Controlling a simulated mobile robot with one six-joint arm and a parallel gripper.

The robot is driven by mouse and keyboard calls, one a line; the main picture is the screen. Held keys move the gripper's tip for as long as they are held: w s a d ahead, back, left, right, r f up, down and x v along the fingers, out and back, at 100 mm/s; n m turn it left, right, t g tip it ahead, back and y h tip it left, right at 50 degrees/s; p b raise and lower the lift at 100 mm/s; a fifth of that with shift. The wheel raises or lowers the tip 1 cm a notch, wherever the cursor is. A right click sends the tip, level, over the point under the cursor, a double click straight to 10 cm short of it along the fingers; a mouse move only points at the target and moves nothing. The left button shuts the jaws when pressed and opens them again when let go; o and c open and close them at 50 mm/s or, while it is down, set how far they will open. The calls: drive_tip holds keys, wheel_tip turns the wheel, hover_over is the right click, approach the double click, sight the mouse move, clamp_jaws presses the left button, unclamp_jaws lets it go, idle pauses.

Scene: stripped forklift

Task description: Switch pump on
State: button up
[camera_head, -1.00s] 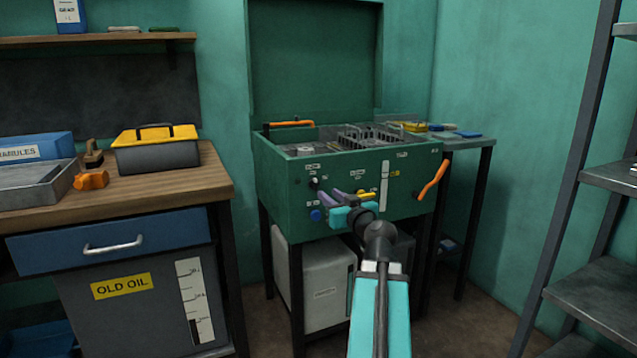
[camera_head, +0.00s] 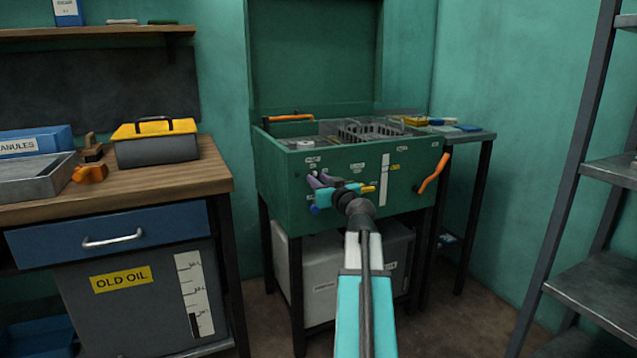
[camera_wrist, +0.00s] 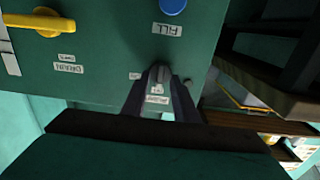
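The green parts washer (camera_head: 345,205) stands against the back wall with its lid up. Its front panel carries small labelled controls. In the wrist view, which shows the panel upside down, a small dark switch (camera_wrist: 159,73) lies between the tips of my gripper (camera_wrist: 160,84). A label beside it shows between the fingers, too small to read surely. Whether the fingers touch the switch cannot be told. In the head view my gripper (camera_head: 319,180) has its purple fingers at the panel's left side, and the arm partly hides the panel.
A blue knob (camera_wrist: 173,6) marked FILL and a yellow lever (camera_wrist: 40,21) near a DRAIN label are close to my gripper. An orange handle (camera_head: 434,173) is on the washer's right. A workbench (camera_head: 150,195) stands left, a metal shelf (camera_head: 590,200) right.

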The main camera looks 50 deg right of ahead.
drive_tip(key=shift+w, duration=0.15)
drive_tip(key=shift+c, duration=0.6)
clamp_jaws()
drive_tip(key=shift+d+m, duration=0.1)
drive_tip(key=shift+m, duration=0.3)
drive_tip(key=m, duration=0.3)
drive_tip(key=shift+p, duration=0.4)
drive_tip(key=m+p, duration=0.1)
drive_tip(key=m, duration=0.3)
drive_tip(key=shift+d, duration=0.1)
drive_tip(key=m+p, duration=0.2)
drive_tip(key=m, duration=0.2)
drive_tip(key=shift+f+m+p, duration=0.15)
drive_tip(key=shift+m+p, duration=0.35)
drive_tip(key=shift+m, duration=0.6)
